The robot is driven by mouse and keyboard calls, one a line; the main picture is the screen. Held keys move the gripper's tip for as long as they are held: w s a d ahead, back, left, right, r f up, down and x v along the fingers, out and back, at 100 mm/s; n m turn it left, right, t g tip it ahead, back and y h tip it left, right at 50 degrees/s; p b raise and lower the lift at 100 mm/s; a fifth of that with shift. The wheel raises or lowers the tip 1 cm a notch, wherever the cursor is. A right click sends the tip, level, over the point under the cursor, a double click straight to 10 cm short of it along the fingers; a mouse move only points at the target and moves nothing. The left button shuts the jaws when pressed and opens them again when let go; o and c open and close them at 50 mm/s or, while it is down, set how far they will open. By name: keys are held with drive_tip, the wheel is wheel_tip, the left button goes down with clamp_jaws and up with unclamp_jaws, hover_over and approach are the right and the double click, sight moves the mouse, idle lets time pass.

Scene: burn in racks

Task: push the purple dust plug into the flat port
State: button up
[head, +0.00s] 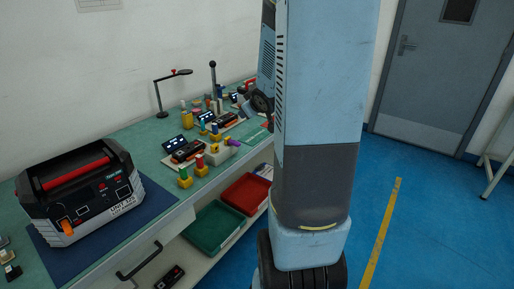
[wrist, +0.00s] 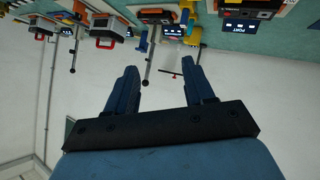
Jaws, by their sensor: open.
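A small purple piece (head: 233,142), which looks like the purple dust plug, sits on a pale yellowish block on the green bench in the head view. I cannot tell whether it is seated in anything. I cannot make out the flat port in either view. My gripper (wrist: 159,70) is open and empty in the wrist view, with its two blue fingers wide apart. My gripper is not visible in the head view; my blue arm and column cover part of the bench.
A black and grey unit with a red handle (head: 72,170) stands on a dark blue mat at the near left. Coloured pegs (head: 200,165), small screens and a desk lamp (head: 160,95) stand along the bench. Green (head: 210,232) and red trays lie below.

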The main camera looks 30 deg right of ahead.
drive_tip(key=w+d+f+n+t+y, duration=0.1)
drive_tip(key=d+f+y, duration=0.2)
drive_tip(key=f, duration=0.5)
drive_tip(key=t+y, duration=0.3)
drive_tip(key=y, duration=0.2)
approach(238, 144)
drive_tip(key=x, duration=1)
drive_tip(key=shift+w+d+f, duration=0.15)
drive_tip(key=shift+w+f, duration=0.1)
drive_tip(key=shift+w, duration=0.2)
clamp_jaws()
